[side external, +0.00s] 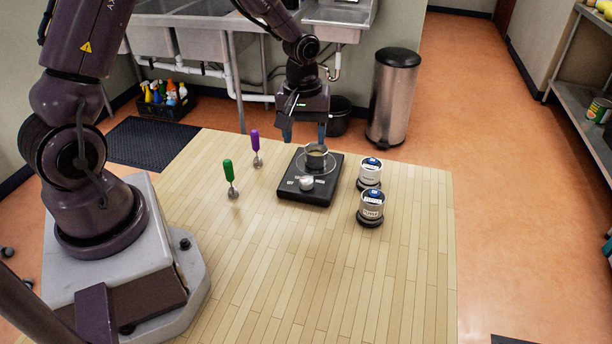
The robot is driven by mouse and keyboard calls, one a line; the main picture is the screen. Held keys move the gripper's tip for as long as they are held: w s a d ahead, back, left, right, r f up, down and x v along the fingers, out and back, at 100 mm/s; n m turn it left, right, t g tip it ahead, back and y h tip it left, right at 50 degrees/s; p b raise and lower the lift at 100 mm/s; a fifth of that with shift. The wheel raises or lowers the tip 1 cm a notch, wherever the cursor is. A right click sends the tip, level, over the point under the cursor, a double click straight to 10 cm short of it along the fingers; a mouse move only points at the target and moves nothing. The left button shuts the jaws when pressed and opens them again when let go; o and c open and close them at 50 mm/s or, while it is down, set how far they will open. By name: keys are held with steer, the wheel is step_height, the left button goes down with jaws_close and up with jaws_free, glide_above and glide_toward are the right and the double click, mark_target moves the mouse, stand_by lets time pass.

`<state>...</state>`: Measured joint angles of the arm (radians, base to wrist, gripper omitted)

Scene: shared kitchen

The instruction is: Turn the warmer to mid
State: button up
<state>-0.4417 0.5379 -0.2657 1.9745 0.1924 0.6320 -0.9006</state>
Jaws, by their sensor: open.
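The warmer (322,193) is a flat black box on the wooden table, with light lettering around a round white knob (306,183) at its front. The knob's exact setting is too small to read. My gripper (304,132) points down, open and empty, above and behind the warmer near the table's far edge. Its two fingers are apart, and it is clear of the knob.
Two white jars with blue lids (371,170) (371,205) stand on dark round bases right of the warmer. A green-handled tool (229,174) and a purple-handled tool (256,142) stand upright at its left. The table's front is clear.

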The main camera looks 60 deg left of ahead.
mark_target(306, 179)
step_height(306, 179, down, 12)
steer(key=shift+w+d+r, duration=0.1)
steer(key=shift+r, duration=0.15)
steer(key=shift+c, duration=0.2)
steer(key=c, duration=0.9)
